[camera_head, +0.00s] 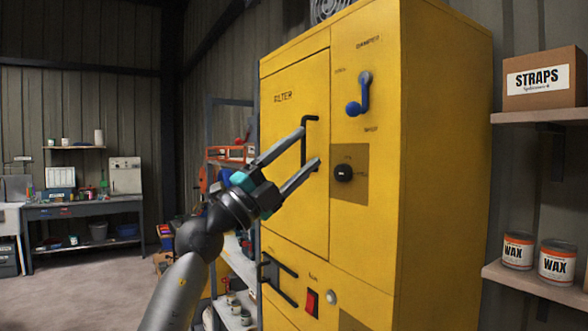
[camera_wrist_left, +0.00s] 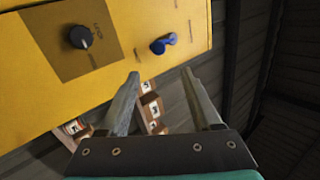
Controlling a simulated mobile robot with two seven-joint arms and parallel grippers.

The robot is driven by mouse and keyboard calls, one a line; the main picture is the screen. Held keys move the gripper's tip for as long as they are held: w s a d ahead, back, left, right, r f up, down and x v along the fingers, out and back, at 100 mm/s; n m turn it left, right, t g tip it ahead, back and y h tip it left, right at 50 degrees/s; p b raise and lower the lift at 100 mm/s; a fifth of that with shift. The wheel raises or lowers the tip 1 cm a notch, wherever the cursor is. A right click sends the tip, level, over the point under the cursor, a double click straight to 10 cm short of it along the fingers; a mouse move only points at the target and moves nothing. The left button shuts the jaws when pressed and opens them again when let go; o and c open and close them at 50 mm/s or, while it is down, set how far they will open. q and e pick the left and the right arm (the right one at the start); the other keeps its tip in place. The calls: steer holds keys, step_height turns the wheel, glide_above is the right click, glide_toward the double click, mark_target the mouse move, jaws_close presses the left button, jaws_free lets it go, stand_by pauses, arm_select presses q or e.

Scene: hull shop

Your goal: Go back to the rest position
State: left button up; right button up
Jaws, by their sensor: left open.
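My left gripper (camera_head: 310,148) is open and empty, raised in front of the yellow cabinet (camera_head: 445,150). In the head view its fingertips overlap the filter door (camera_head: 290,210) near the black door handle (camera_head: 304,145); I cannot tell from this view whether they touch. In the left wrist view the gripper (camera_wrist_left: 168,85) shows two spread fingers with nothing between them. The blue damper lever (camera_head: 358,95) and black knob (camera_head: 343,173) are on the cabinet's front; the wrist view also shows the lever (camera_wrist_left: 163,44) and knob (camera_wrist_left: 81,37). My right gripper is not in view.
A lower black handle (camera_head: 280,278) and red switch (camera_head: 312,302) are below the door. Shelves at right hold a straps box (camera_head: 544,80) and wax cans (camera_head: 556,262). A workbench (camera_head: 85,212) stands far left. Open floor (camera_head: 95,290) lies left of my arm.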

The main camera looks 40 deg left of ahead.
arm_select(q)
steer(key=shift+s+a+f, duration=0.15)
steer(key=shift+s+f, duration=0.25)
steer(key=shift+s, duration=0.15)
